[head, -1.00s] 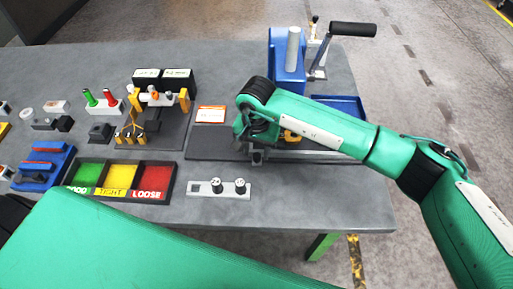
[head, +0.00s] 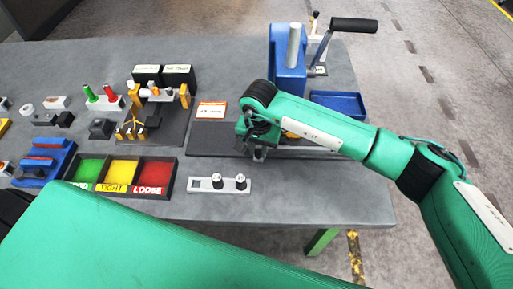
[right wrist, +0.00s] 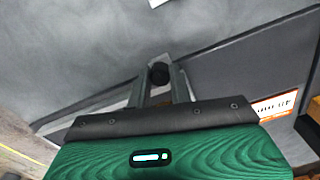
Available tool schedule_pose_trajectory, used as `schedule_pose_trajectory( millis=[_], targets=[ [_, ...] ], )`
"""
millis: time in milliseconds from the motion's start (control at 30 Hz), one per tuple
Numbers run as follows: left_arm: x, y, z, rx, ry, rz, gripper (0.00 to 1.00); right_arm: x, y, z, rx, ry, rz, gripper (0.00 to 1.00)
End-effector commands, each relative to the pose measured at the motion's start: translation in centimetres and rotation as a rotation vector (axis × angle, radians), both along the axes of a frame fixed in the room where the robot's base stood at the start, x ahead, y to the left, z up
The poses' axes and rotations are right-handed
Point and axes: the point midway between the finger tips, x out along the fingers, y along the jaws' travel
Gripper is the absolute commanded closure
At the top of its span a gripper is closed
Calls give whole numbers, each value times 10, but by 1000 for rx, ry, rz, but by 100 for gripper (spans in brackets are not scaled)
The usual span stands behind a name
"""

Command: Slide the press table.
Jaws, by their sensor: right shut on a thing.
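The blue press (head: 287,65) stands at the back right of the bench, with a grey column and a black-handled crank (head: 352,25). Its dark base plate (head: 205,143) reaches left, and a grey strip (head: 318,151) shows along its front edge. My right gripper (head: 259,153) is over the front of this plate. My arm and gripper hide most of the press table around the knob. My left gripper is out of view.
A blue tray (head: 338,103) lies right of the press. Green, yellow and red bins (head: 172,183) and a grey bar with two knobs (head: 207,187) are in front. The bench's front right is clear.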

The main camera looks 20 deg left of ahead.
Motion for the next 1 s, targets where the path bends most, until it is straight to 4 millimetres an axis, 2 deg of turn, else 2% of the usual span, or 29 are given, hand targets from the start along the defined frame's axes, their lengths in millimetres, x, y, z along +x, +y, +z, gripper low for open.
schedule_pose_trajectory(
  millis=[100, 267, 633, 667, 733, 767, 1000],
  targets=[
    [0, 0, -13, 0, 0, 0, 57, 8, -20, -4, -5, -4, -4, 100],
    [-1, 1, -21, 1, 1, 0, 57, 12, -38, -2, -5, -3, -4, 100],
    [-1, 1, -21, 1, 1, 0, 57, 14, -43, 0, -8, -3, -5, 100],
    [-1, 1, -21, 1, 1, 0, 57, 14, -44, 0, -8, -3, -5, 73],
    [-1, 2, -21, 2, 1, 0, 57, 13, -43, 0, -7, -2, -5, 59],
    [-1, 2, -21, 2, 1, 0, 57, 13, -43, 0, -7, -2, -4, 57],
    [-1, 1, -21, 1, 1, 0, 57, 12, -42, 0, -4, -1, -2, 57]
  ],
)
